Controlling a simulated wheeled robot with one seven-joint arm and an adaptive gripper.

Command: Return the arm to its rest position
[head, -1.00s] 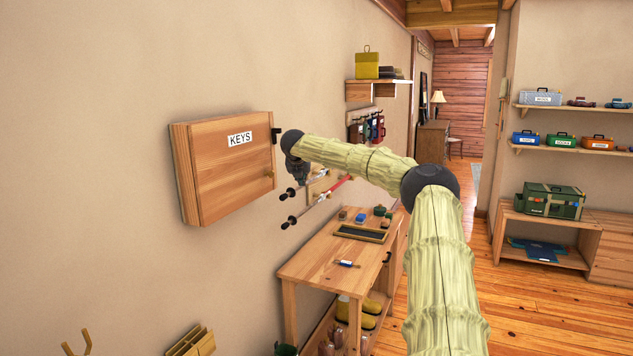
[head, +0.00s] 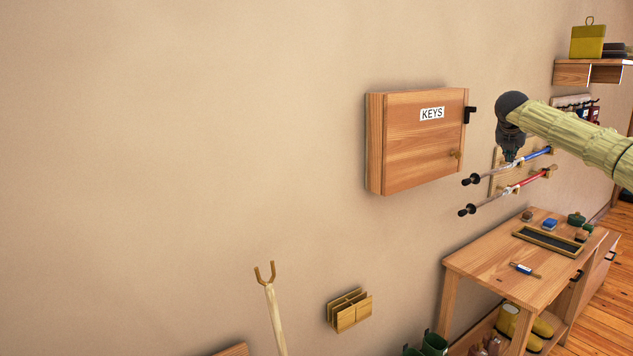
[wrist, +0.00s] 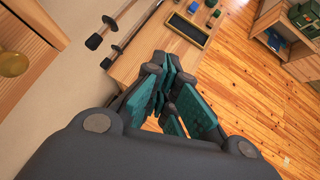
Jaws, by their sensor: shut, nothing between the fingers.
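My gripper (head: 509,157) shows at the end of my pale green arm, right of the wooden key cabinet and in front of the wall rack with poles. In the wrist view my gripper (wrist: 163,92) has its teal-padded fingers together with nothing between them. The key cabinet (head: 412,150), labelled KEYS, has its door shut; its edge and a round knob (wrist: 13,63) show at the left of the wrist view. My gripper looks apart from the cabinet.
Two poles, one blue (head: 537,154) and one red (head: 528,183), hang behind my gripper. A wooden table (head: 482,261) below bears a dark framed tray (head: 548,240) and small items. A wall shelf (head: 572,73) is at upper right. The wall left of the cabinet is bare.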

